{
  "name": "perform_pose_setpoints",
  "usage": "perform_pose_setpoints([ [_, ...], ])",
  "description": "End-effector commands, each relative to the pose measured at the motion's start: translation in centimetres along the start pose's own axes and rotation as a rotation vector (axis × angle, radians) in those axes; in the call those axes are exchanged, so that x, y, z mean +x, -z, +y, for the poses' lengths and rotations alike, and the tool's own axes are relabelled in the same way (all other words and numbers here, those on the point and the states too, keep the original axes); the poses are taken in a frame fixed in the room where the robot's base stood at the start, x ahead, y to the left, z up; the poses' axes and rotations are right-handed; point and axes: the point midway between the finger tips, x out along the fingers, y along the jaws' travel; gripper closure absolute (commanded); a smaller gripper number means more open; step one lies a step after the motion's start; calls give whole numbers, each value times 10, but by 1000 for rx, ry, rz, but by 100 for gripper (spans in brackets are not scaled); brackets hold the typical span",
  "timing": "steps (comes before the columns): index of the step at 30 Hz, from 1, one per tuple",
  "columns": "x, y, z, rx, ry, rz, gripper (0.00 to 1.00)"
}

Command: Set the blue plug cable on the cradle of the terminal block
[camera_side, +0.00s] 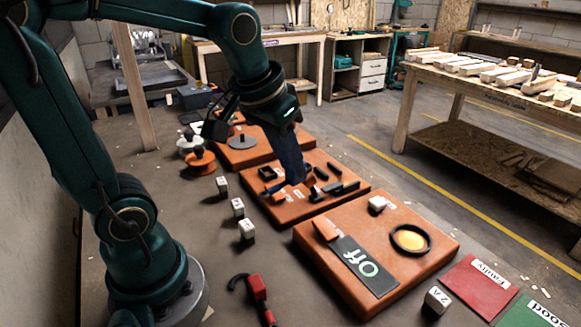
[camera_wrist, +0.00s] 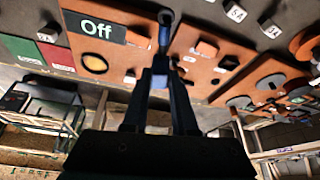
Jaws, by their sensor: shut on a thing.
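My gripper (camera_side: 292,180) points down over the middle orange board (camera_side: 290,211), its fingers close to the board's top. It is shut on the blue plug cable (camera_wrist: 163,36), which shows at the fingertips in the wrist view with a dark end beyond them. In the side view a small bluish piece (camera_side: 274,187) shows beside the fingertips. Black blocks of the terminal block (camera_side: 321,172) stand on the board just right of the gripper. The fingers hide part of the board, and I cannot tell which piece is the cradle or whether the cable touches it.
A nearer orange board holds an Off plate (camera_side: 365,266) and a yellow disc in a black ring (camera_side: 410,239). White marked cubes (camera_side: 247,229) stand left of the boards. A red-and-black tool (camera_side: 257,289) lies in front. A red card (camera_side: 479,287) lies at right.

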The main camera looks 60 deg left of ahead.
Motion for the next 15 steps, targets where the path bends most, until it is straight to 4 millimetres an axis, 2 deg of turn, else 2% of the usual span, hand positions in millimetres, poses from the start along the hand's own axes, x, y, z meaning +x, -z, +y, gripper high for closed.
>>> perform_pose_setpoints([
  [3, -3, 6, 4, 102, -43, 1, 100],
  [9, -3, 8, 6, 197, -80, -1, 100],
  [15, -3, 7, 7, 156, -61, -1, 100],
])
